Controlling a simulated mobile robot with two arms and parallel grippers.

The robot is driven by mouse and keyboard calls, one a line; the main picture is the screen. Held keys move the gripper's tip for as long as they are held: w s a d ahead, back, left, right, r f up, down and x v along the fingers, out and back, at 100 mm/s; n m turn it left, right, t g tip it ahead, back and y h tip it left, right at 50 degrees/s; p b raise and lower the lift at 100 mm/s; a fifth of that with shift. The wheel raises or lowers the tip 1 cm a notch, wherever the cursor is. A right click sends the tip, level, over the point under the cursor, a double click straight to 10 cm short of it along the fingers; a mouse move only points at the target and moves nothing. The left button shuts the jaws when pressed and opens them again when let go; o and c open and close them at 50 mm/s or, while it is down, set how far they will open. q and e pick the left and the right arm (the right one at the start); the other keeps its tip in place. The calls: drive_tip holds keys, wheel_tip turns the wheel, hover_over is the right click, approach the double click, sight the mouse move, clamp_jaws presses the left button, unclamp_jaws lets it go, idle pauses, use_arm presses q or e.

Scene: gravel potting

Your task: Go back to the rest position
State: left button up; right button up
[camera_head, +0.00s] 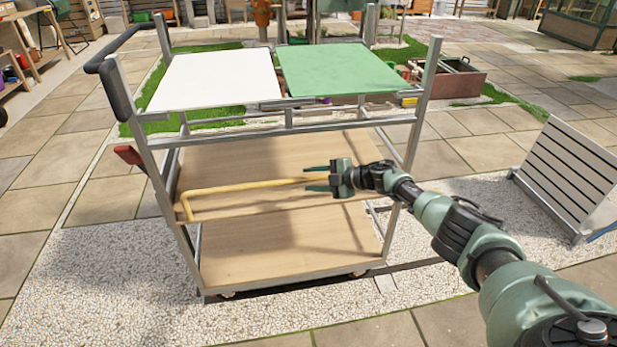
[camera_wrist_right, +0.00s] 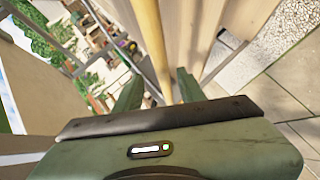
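My right gripper (camera_head: 316,178) reaches in from the right at the middle shelf of a metal cart (camera_head: 427,95). Its two fingers are apart and it holds nothing. A yellow bar (camera_head: 240,187) with a bent left end runs along the shelf's front toward the fingers. In the right wrist view the bar (camera_wrist_right: 150,40) lines up between the spread fingers (camera_wrist_right: 158,88), with gaps on both sides. I cannot tell how deep it sits between them. My left gripper is not in view.
The cart's top carries a white panel (camera_head: 215,80) and a green panel (camera_head: 340,69). Its lower wooden shelf (camera_head: 285,250) is bare. A slatted board (camera_head: 570,175) leans at the right. Paving and gravel (camera_head: 100,290) lie open in front and at left.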

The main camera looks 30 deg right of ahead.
drive_tip(key=p+v, duration=0.1)
drive_tip(key=v, duration=0.1)
drive_tip(key=shift+s+d+r, duration=0.2)
drive_tip(key=shift+s+r, duration=0.05)
drive_tip(key=shift+s, duration=0.05)
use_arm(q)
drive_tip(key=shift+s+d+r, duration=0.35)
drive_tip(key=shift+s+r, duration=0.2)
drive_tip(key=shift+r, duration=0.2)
use_arm(e)
drive_tip(key=shift+f, duration=0.1)
drive_tip(key=shift+w, duration=0.1)
